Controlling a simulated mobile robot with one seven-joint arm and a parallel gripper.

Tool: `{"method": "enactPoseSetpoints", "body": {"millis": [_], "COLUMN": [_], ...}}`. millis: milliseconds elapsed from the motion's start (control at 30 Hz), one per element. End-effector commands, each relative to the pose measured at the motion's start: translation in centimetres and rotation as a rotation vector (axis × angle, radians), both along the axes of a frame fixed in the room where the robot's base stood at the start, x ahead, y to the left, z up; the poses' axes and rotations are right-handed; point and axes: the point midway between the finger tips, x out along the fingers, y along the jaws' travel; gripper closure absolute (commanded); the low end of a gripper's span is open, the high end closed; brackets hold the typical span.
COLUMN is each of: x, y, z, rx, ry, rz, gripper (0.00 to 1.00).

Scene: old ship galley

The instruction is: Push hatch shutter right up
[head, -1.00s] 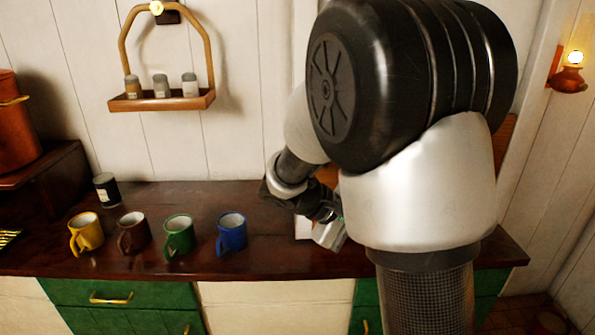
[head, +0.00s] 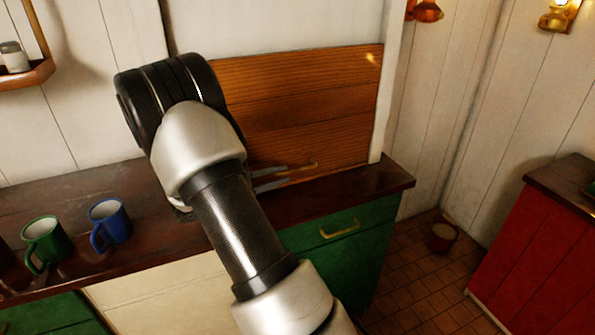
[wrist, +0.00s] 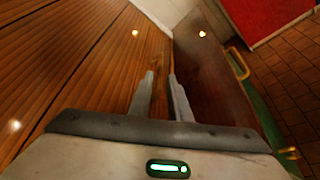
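The hatch shutter (head: 300,105) is a brown wooden slatted panel in the white wall behind the counter. It is down, its lower edge close to the countertop. It fills the left of the wrist view (wrist: 60,60). A small brass-coloured pull (head: 314,164) shows low on the shutter. My gripper (head: 287,174) is low in front of the shutter, fingers pointing right. In the wrist view my gripper (wrist: 161,78) has its two fingers apart with nothing between them. The pull appears just beyond the fingertips; contact cannot be told. My arm hides the shutter's left edge.
The dark countertop (head: 345,190) runs below the shutter, with a green drawer (head: 335,228) underneath. A blue mug (head: 109,221) and a green mug (head: 45,244) stand on the left. A red cabinet (head: 530,260) is at right, with tiled floor between.

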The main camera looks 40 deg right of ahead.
Motion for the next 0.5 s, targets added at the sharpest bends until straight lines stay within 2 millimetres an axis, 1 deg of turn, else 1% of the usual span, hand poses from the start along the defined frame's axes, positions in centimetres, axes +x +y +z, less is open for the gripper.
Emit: {"method": "enactPoseSetpoints", "body": {"millis": [33,200,333,500], "x": [0.0,0.3,0.5,0.6], "y": [-1.2,-4.4,-6.1,-7.1], "z": [-0.3,-1.0,-1.3,-1.6], "rx": [0.000,0.001,0.000,0.001], "ry": [0.000,0.002,0.000,0.000], "rz": [-0.005,-0.002,-0.001,-0.001], "gripper": [0.83,0.83,0.83,0.83]}}
